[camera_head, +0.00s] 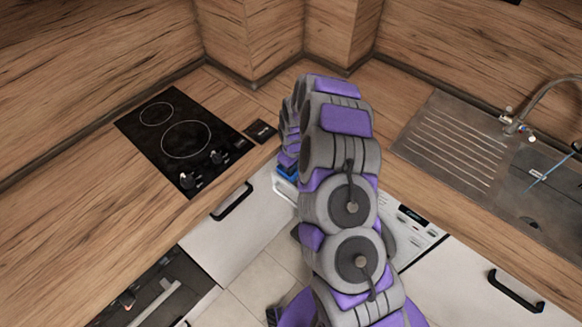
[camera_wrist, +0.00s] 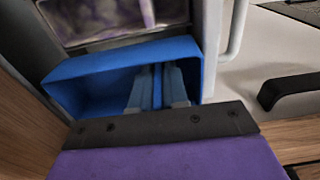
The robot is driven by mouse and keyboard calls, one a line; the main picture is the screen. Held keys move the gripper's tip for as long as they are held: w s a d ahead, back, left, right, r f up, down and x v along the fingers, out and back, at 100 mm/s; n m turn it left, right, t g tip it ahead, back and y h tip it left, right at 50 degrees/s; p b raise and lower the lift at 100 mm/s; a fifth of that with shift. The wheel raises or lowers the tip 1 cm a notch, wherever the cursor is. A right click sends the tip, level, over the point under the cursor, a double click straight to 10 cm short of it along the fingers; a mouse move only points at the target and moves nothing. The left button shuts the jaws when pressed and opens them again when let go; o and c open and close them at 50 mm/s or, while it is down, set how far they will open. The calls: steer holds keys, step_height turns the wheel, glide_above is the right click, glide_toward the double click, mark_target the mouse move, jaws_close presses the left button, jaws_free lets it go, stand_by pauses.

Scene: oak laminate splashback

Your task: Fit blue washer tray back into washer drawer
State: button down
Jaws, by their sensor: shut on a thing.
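The blue washer tray (camera_wrist: 95,68) is an open box with a thin upright divider, large in the wrist view. My gripper (camera_wrist: 157,84) has its two grey fingers inside the tray, shut on the divider from both sides. A pale panel of the washer drawer (camera_wrist: 212,45) stands close beside the tray's right end; I cannot tell how far the tray sits in it. In the head view, only a small blue piece of the tray (camera_head: 287,172) shows beside my arm, above the white drawer (camera_head: 285,192). My arm hides the gripper there.
The white washer front (camera_head: 412,222) with its control panel is partly behind my arm. A cabinet with a black handle (camera_head: 232,201) stands at its left. A black cooktop (camera_head: 185,140) is on the left counter, a metal sink (camera_head: 530,190) on the right.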

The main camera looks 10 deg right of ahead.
steer(key=shift+f+b, duration=1)
steer(key=shift+f, duration=1.8)
steer(key=c, duration=1.1)
jaws_free()
steer(key=shift+o, duration=0.2)
steer(key=shift+r, duration=0.1)
steer(key=r+p, duration=0.1)
steer(key=r, duration=0.9)
steer(key=r+p, duration=0.1)
steer(key=r, duration=0.5)
steer(key=shift+s+d+p, duration=0.25)
steer(key=shift+s+p, duration=0.05)
steer(key=shift+r, duration=0.55)
steer(key=shift+s, duration=0.1)
